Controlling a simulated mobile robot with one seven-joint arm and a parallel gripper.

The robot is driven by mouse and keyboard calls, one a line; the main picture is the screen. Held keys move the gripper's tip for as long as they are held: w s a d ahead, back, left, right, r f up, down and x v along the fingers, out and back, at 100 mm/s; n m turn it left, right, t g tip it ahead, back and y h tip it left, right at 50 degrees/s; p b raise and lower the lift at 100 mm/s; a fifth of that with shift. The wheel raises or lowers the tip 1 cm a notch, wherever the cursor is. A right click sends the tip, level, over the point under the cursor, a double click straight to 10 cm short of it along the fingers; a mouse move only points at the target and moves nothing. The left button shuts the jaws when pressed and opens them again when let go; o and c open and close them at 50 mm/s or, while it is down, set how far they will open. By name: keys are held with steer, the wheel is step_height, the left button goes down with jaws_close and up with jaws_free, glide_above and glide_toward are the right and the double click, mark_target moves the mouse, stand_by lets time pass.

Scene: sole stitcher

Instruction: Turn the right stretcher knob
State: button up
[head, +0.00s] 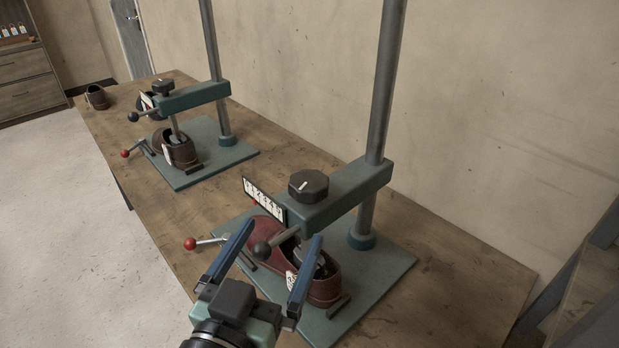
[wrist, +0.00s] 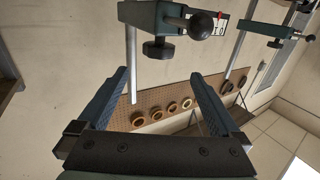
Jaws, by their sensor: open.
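The right stretcher is the nearer machine, with a teal arm (head: 335,196) on a grey post. Its black faceted knob (head: 308,185) sits on top of that arm, with a white mark on its top. The knob also shows in the wrist view (wrist: 158,49), which looks upside down, just beyond and between the fingertips. My gripper (head: 284,231) is open and empty. It is in front of and below the knob in the head view, apart from it. In the wrist view the fingers (wrist: 161,72) are spread with nothing between them.
A black ball handle (head: 262,250) and a white scale plate (head: 264,199) are close by the fingers. A red-knobbed lever (head: 190,243) sticks out left. A dark red shoe (head: 325,289) is below the arm. The left stretcher (head: 195,97) stands farther back on the wooden bench (head: 400,325).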

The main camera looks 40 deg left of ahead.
mark_target(302, 195)
steer(key=p+x, duration=0.1)
steer(key=x, duration=1.1)
steer(key=shift+w+p, duration=0.2)
steer(key=shift+p, duration=0.15)
